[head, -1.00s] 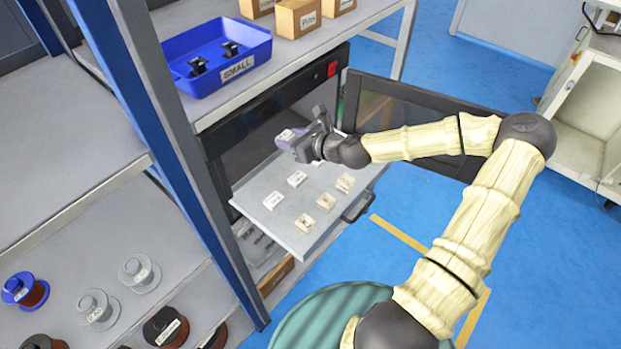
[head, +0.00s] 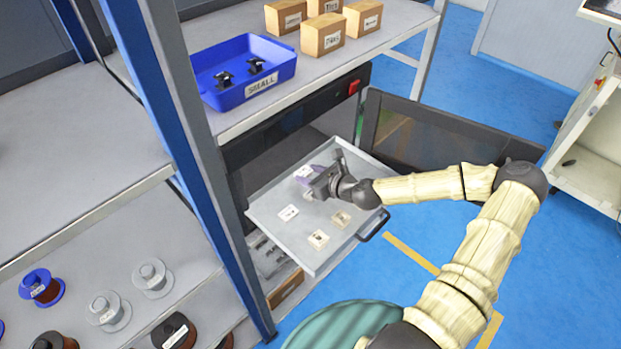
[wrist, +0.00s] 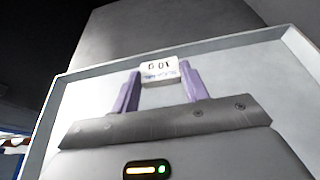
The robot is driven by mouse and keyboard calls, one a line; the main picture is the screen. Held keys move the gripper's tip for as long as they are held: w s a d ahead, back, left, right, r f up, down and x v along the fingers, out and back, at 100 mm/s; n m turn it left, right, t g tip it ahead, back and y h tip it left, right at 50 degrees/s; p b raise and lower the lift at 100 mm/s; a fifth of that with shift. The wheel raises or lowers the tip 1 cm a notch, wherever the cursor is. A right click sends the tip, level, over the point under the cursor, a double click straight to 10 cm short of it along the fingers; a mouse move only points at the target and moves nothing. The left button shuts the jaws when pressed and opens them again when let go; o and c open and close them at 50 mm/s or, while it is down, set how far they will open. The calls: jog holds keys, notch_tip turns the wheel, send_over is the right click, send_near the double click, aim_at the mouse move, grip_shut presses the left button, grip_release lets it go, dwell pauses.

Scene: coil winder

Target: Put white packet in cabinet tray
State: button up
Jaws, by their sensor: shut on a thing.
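My gripper (head: 316,182) is low over the pulled-out grey cabinet tray (head: 328,258), near its back part. In the wrist view its purple fingers (wrist: 158,86) are shut on a small white packet (wrist: 159,68) with a printed label. The packet also shows in the head view (head: 303,172). I cannot tell whether it touches the tray floor. Another white packet (head: 288,213) lies in the tray to the left, and two beige packets (head: 318,239) (head: 341,219) lie nearer the front. The gripper hides part of the tray.
The open dark cabinet door (head: 440,135) stands to the right of the tray. A blue bin (head: 262,86) marked SMALL and several cardboard boxes (head: 322,35) sit on the shelf above. A blue post (head: 187,130) rises on the left. Spools (head: 108,310) fill the lower left shelf.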

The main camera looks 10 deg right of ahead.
jog(key=shift+f, duration=0.95)
jog(key=shift+f, duration=0.2)
jog(key=o, duration=1)
jog(key=shift+r, duration=0.1)
jog(key=shift+r, duration=0.15)
jog(key=b+v, duration=0.1)
jog(key=v, duration=1.1)
jog(key=shift+b, duration=0.3)
